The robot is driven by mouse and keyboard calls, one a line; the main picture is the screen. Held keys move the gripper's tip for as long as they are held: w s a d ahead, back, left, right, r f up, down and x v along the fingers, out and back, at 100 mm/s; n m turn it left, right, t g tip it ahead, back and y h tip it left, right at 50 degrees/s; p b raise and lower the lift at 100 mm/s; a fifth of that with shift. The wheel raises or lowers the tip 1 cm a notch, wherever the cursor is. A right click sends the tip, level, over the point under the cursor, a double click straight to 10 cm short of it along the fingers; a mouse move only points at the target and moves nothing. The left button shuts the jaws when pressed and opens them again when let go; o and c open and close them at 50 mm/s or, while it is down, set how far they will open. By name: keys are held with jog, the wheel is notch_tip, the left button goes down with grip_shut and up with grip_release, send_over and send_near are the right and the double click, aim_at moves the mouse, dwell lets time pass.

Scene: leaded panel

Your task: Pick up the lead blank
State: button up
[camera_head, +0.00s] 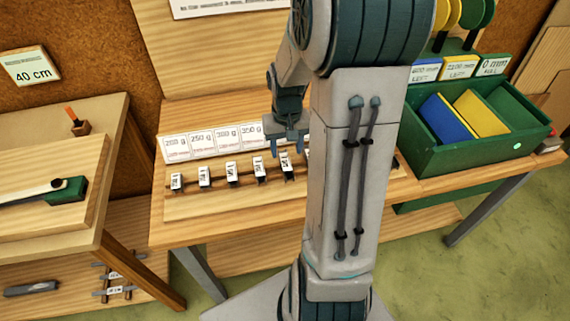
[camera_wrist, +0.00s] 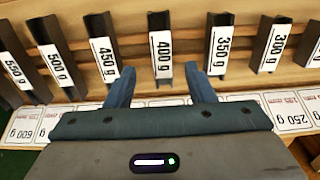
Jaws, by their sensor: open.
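Several dark blanks with white weight labels stand in a row along the wooden bench (camera_head: 230,205). In the wrist view the 400 g blank (camera_wrist: 162,45) is centred between and just beyond my fingertips. The 450 g blank (camera_wrist: 104,50) is on its left and the 350 g blank (camera_wrist: 219,45) on its right. The frames do not single out one as the lead blank. My gripper (camera_wrist: 157,74) is open and empty, its fingers pointing at the row. In the head view my gripper (camera_head: 285,148) is over the row; my arm hides the row's right part.
Printed weight cards (camera_head: 202,143) stand behind the row. A green bin (camera_head: 480,152) with blue and yellow panels is at the right. A side table (camera_head: 60,170) holds a green-ended tool (camera_head: 68,190). A grey bar (camera_head: 30,288) lies on a low shelf.

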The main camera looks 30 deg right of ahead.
aim_at(286, 162)
notch_tip(286, 162, down, 5)
jog(key=shift+a, duration=0.15)
jog(key=shift+c, duration=0.3)
grip_shut()
jog(key=shift+r, duration=0.1)
